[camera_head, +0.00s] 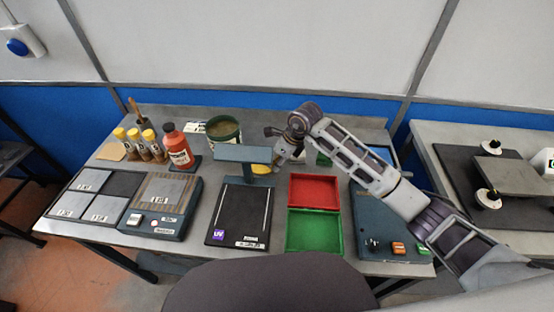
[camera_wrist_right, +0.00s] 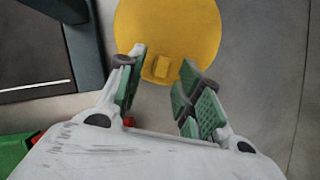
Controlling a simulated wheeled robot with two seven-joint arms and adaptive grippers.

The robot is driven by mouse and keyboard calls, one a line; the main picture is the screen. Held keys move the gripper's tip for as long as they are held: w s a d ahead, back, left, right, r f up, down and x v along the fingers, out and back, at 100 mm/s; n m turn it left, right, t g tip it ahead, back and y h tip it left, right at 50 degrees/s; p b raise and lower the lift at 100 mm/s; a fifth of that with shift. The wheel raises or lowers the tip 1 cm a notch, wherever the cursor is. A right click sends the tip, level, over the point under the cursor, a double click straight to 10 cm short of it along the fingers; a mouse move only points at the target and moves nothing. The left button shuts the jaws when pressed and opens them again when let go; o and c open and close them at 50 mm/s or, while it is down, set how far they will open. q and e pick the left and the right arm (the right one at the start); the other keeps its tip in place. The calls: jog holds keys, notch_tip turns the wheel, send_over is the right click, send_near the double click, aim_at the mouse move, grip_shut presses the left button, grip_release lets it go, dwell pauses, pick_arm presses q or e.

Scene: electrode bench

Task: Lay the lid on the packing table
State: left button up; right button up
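The yellow round lid (camera_wrist_right: 195,25), with a small square knob (camera_wrist_right: 162,66), shows in the right wrist view. My right gripper (camera_wrist_right: 164,60) is open over the lid, green-padded fingers on either side of the knob with gaps visible. In the head view my right gripper (camera_head: 277,161) is small and partly hidden. The lid appears to lie over the grey bench top (camera_head: 190,230). My left gripper is not in view. Which table is the packing table is unclear.
The blue-grey stand (camera_head: 246,154) rises close left of my right gripper. Red (camera_head: 314,176) and green (camera_head: 290,248) trays lie in front. A green-rimmed tub (camera_head: 238,134), a red bottle (camera_head: 177,150) and yellow-capped bottles stand behind left. Another table (camera_head: 450,133) is at the right.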

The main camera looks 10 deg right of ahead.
jog(key=v, duration=1.2)
dwell(0.3)
